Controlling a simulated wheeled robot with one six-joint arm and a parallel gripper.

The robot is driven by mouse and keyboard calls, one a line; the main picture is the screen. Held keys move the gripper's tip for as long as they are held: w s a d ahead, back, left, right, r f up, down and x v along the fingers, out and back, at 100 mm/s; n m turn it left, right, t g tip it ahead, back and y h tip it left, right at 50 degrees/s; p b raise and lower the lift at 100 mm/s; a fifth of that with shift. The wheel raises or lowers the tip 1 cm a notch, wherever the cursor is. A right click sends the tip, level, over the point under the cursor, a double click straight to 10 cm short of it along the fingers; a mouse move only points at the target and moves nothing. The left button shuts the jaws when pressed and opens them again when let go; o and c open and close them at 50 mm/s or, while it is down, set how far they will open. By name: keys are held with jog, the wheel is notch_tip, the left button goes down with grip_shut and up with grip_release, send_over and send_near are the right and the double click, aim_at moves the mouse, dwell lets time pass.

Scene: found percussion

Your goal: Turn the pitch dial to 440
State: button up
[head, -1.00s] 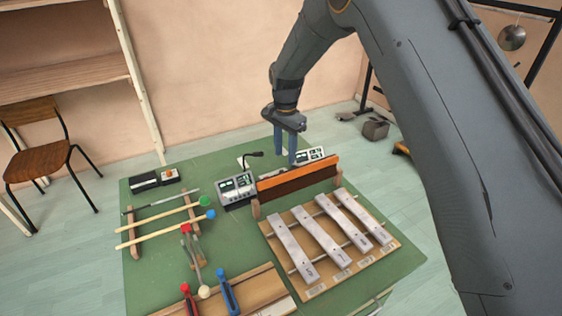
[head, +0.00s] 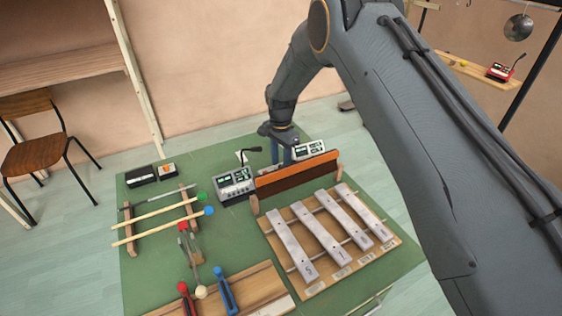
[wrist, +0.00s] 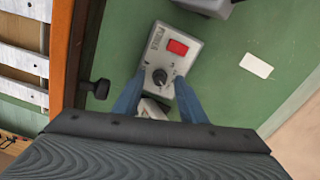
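The wrist view shows a grey box with a red panel (wrist: 178,47) and a black round knob (wrist: 160,77), which looks like the pitch dial. The knob's markings are too small to read. My gripper (wrist: 159,92) is open, its two blue fingers apart on either side of the knob in the picture. Whether they touch it, I cannot tell. In the head view my gripper (head: 281,158) points down behind the orange board (head: 300,172). That board and the gripper hide the knob box there.
A grey meter box (head: 235,184) stands left of the gripper and another (head: 309,150) right of it. Metal chime bars (head: 325,233) lie in front of the board. Mallets (head: 155,220) rest at left. In the wrist view, a white card (wrist: 256,65) lies on the green table.

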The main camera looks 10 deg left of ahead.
jog(key=shift+f, duration=0.4)
jog(key=shift+c, duration=0.3)
grip_shut()
jog(key=n+b, duration=0.3)
jog(key=shift+f, duration=0.1)
jog(key=shift+n+b, duration=0.8)
jog(key=shift+n, duration=0.5)
